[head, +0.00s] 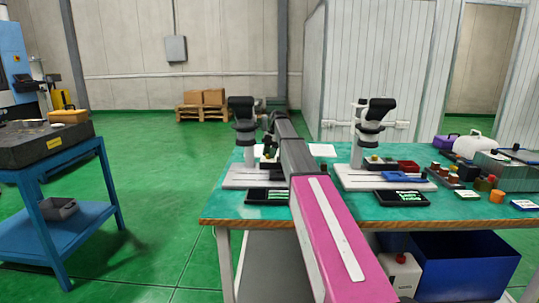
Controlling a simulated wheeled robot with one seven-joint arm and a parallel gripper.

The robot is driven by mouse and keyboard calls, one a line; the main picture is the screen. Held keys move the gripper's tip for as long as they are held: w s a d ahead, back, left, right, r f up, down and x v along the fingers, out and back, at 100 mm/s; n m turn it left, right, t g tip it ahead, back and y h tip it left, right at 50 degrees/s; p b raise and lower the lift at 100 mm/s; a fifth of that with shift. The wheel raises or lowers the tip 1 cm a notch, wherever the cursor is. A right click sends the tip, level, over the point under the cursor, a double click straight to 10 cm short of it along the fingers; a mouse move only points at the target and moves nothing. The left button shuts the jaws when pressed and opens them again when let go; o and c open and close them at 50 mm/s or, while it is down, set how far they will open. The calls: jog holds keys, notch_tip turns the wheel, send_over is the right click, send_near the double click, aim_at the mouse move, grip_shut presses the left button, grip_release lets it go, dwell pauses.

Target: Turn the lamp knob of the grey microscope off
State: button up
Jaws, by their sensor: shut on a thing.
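The grey microscope (245,134) stands upright at the left of the green bench, with a dark head and a pale base plate. My arm reaches forward from the lower right, and its end is at the right side of this microscope. My gripper (268,153) shows small and dark, just above the base plate, partly hidden by my arm. It is shut on the lamp knob, low by the base; the knob itself is mostly hidden, so its setting cannot be read. A second, whiter microscope (366,137) stands to the right, apart from my gripper.
The green bench (227,209) carries a black tray (267,197) in front of the grey microscope and another (401,198) before the white one. A red box (408,165), bottles and a white jug (473,146) crowd the right. A blue cart (70,188) stands left, with clear floor between.

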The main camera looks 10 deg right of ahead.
jog(key=shift+n+g+h, duration=0.3)
jog(key=shift+n+g, duration=0.1)
jog(key=shift+n, duration=0.8)
jog(key=o, duration=0.9)
jog(key=shift+w, duration=0.1)
